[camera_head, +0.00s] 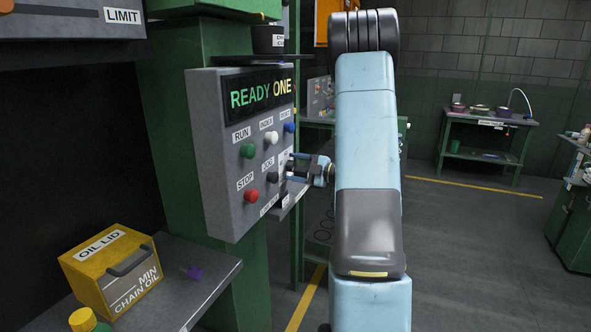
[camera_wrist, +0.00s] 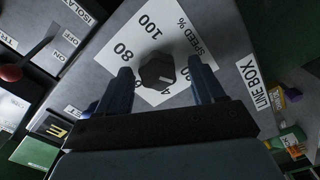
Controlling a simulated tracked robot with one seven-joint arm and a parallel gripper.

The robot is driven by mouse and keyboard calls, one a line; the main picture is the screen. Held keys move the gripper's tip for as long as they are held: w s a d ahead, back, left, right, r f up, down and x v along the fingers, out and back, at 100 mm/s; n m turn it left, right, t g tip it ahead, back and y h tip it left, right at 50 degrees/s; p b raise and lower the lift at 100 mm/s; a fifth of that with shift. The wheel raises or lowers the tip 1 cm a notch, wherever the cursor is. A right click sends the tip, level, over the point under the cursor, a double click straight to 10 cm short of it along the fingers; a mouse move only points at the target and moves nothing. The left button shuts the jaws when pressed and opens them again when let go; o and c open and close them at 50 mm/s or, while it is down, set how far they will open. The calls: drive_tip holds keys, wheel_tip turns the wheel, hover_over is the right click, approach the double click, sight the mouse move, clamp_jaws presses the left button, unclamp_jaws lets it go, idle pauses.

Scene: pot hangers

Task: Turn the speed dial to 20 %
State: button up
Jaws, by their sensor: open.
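The speed dial (camera_wrist: 157,70) is a black faceted knob on a white scale plate (camera_wrist: 182,37) marked SPEED %. The numbers 80 and 100 are readable; a partly hidden number starting with 4 shows below the knob. A light mark shows on the knob's lower face, but I cannot tell its exact setting. My gripper (camera_wrist: 160,66) is open, with one blue finger on each side of the dial in the picture. I cannot tell whether they touch it. In the head view my gripper (camera_head: 302,168) is at the right side of the grey control panel (camera_head: 213,150); the dial is hidden there.
The panel has a green RUN button (camera_head: 247,151), a red STOP button (camera_head: 251,195), a black JOG button (camera_head: 272,178) and a lit display (camera_head: 258,94). A red-knobbed lever (camera_wrist: 11,73) is left in the wrist view. A yellow oil box (camera_head: 108,272) stands lower left.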

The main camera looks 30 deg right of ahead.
drive_tip(key=v, duration=1.3)
drive_tip(key=shift+s+d, duration=0.25)
drive_tip(key=w+a+r+m+t+h, duration=0.1)
drive_tip(key=w+a+r+m+h, duration=0.35)
drive_tip(key=w+r+h, duration=0.3)
drive_tip(key=s+a+r+m+h, duration=0.3)
drive_tip(key=r+m+h, duration=0.3)
drive_tip(key=r+m, duration=0.1)
drive_tip(key=s+a+f+m+g+y, duration=0.1)
drive_tip(key=s+a+m+g, duration=0.3)
drive_tip(key=s+a, duration=0.7)
drive_tip(key=s+a+f+m+g+y, duration=0.1)
drive_tip(key=s+a+m+g, duration=0.3)
drive_tip(key=s+a, duration=0.6)
drive_tip(key=s+f+g, duration=0.1)
drive_tip(key=s, duration=0.5)
drive_tip(key=shift+s+a+g, duration=0.3)
drive_tip(key=shift+a, duration=0.1)
drive_tip(key=shift+y, duration=0.25)
drive_tip(key=shift+c, duration=0.4)
